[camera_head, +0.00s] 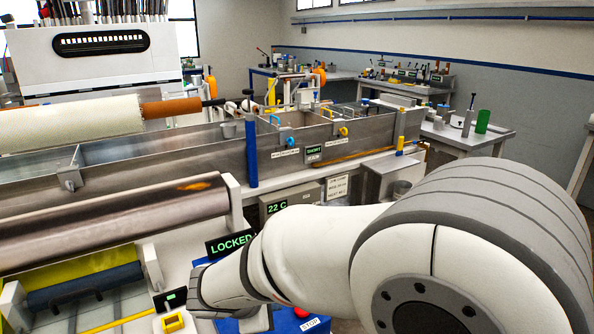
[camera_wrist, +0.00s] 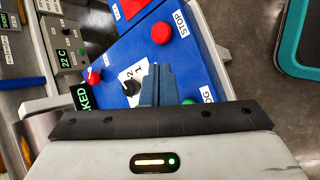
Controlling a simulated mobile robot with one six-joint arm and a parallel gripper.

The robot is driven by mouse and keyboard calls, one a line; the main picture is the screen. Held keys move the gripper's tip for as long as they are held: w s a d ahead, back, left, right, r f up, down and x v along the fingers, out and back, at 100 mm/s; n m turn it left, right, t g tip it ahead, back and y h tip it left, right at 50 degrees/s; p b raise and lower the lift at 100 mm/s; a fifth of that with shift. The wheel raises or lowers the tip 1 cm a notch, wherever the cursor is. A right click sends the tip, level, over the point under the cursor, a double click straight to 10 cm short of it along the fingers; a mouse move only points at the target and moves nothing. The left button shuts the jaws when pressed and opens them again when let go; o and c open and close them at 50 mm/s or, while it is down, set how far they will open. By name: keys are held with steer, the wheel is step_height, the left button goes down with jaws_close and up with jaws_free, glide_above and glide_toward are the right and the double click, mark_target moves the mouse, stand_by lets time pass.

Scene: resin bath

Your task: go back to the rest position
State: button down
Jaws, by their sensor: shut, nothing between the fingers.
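My gripper (camera_wrist: 158,84) shows in the wrist view with its two blue-grey fingers together and nothing between them. It is in front of a blue control panel (camera_wrist: 128,62), overlapping it near a black selector knob (camera_wrist: 132,88) marked 1 and 2. Whether the fingertips touch the panel I cannot tell. The panel has a red STOP button (camera_wrist: 161,33), a smaller red button (camera_wrist: 93,77) and a label that the gripper partly covers.
The LOCKED display (camera_head: 230,244) and a 22 C readout box (camera_head: 290,214) stand close to my arm. Behind is a long steel bath (camera_head: 203,150) with a blue post (camera_head: 251,150). A steel roller (camera_head: 110,222) lies at the left. Grey floor (camera_wrist: 245,75) shows right of the panel.

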steer(key=s+d+r+m+g+y+p, duration=0.1)
steer(key=s+d+r+m, duration=0.2)
steer(key=d+m, duration=0.3)
steer(key=s+d+r+m+g+y+p, duration=0.1)
steer(key=s+d+r+m+y+p, duration=0.1)
steer(key=s+d+m, duration=0.3)
steer(key=s+d+r+m+g+y+p, duration=0.1)
steer(key=s+d+r+m, duration=0.3)
steer(key=d+m, duration=0.4)
steer(key=shift+s+d+r+g+p, duration=0.35)
steer(key=shift+d+r+g+p, duration=0.2)
steer(key=shift+d, duration=0.55)
steer(key=shift+d, duration=0.1)
